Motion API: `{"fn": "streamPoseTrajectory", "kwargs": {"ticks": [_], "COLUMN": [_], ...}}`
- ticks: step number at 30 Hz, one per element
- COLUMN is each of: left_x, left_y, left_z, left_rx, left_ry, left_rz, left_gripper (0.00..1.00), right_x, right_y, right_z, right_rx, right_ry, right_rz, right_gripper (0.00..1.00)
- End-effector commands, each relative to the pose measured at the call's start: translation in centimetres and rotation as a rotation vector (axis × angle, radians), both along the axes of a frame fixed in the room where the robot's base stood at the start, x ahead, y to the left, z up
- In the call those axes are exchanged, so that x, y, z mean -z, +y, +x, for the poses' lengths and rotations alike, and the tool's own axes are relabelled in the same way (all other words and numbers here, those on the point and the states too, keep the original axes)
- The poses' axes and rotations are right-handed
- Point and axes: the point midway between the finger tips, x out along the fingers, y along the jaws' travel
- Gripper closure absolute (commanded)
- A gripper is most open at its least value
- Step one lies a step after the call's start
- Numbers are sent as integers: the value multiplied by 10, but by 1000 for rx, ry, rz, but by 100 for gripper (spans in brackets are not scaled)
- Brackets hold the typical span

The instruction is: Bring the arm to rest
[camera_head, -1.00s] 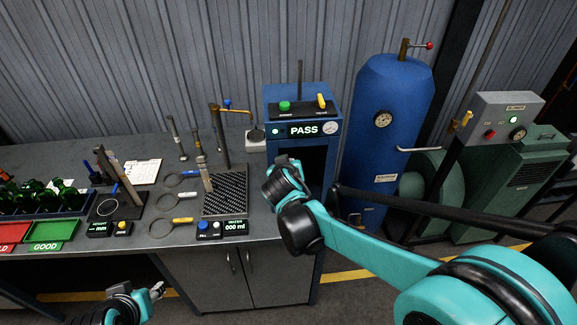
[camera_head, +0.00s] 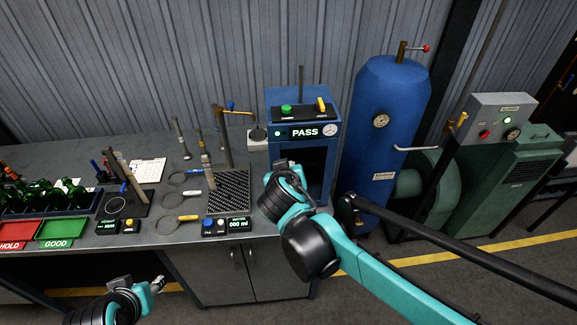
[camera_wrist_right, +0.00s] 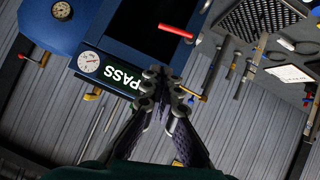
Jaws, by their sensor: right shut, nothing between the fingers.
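My right arm (camera_head: 350,260) reaches in from the lower right in the camera_head view. Its black wrist is in front of the blue PASS cabinet (camera_head: 274,152), and its fingers are hidden there. In the right wrist view, the right gripper (camera_wrist_right: 165,76) is shut and empty, its fingertips in line with the cabinet's lit PASS display (camera_wrist_right: 121,78); I cannot tell the gap between them. My left gripper (camera_head: 157,284) is small at the lower left, in front of the bench and apart from it; I cannot tell whether it is open.
The grey bench (camera_head: 140,242) holds a green tray (camera_head: 63,230), a red tray (camera_head: 18,236), green bottles (camera_head: 40,195), magnifier-like tools and a perforated black plate (camera_head: 229,190). A blue tank (camera_head: 385,140) and green machine (camera_head: 515,180) stand at the right. Floor shows before them.

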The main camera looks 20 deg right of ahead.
Motion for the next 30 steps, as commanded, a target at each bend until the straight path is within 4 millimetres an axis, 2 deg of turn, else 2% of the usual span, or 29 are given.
{"fn": "streamPoseTrajectory", "kwargs": {"ticks": [8,11,14,21,24,27,30], "left_x": [0,6,27,110,138,156,166], "left_y": [0,0,0,0,0,0,0], "left_z": [0,0,0,0,0,0,0], "left_rx": [0,0,0,0,0,0,0], "left_ry": [0,0,0,0,0,0,0], "left_rz": [0,0,0,0,0,0,0], "left_gripper": [60,60,60,60,60,60,60], "right_x": [0,8,37,157,197,225,239], "right_y": [0,-1,-3,5,16,26,34], "right_z": [0,-4,-19,-90,-116,-134,-145], "right_rx": [0,-1,-6,-82,-132,-177,-209], "right_ry": [0,10,48,216,267,298,314], "right_rz": [0,5,28,156,212,258,287], "right_gripper": [100,100,100,100,100,100,100]}}
